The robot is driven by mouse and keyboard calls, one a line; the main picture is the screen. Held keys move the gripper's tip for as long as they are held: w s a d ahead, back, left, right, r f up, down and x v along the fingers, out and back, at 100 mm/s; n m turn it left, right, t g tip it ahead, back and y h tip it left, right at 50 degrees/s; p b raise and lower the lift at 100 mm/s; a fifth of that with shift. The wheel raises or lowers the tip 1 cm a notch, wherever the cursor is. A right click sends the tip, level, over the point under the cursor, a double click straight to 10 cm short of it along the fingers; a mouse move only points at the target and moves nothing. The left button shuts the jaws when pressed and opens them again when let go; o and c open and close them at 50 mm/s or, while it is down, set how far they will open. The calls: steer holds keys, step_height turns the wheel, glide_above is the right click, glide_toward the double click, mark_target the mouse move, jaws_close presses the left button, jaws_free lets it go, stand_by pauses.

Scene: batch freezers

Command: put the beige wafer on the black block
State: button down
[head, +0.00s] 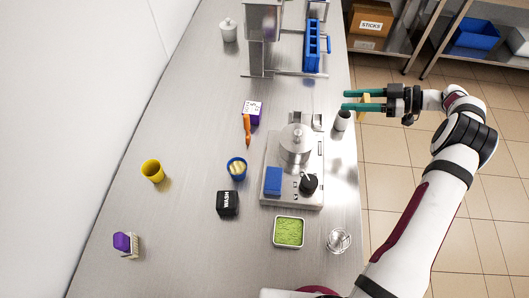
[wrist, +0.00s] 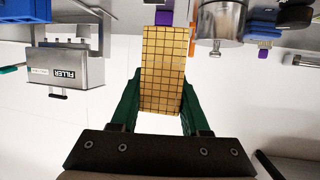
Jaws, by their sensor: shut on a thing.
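My gripper (head: 349,100) has green fingers and is at the right edge of the counter in the head view, with the fingers pointing left. It is shut on the beige wafer (head: 365,104). In the wrist view the wafer (wrist: 163,72) is a flat tan piece with a dark grid, held between the fingers of my gripper (wrist: 160,88) and reaching out past them. The black block (head: 228,203), with white lettering that reads WASH, sits on the counter at lower centre in the head view. It is well apart from the wafer, and its top looks bare.
A blue cup (head: 237,169) stands just behind the block. A grey machine (head: 312,146) with a metal pot (head: 295,145) stands to its right. A green-filled tray (head: 289,232) lies lower right.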

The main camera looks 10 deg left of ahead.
steer(key=s+a+r, duration=0.2)
steer(key=a, duration=0.3)
glide_above(228, 203)
steer(key=w+a, duration=0.1)
steer(key=a, duration=0.2)
step_height(228, 203, down, 4)
steer(key=f, duration=0.4)
steer(key=shift+w+a+f, duration=0.2)
steer(key=shift+a+f, duration=0.05)
steer(key=shift+f, duration=0.05)
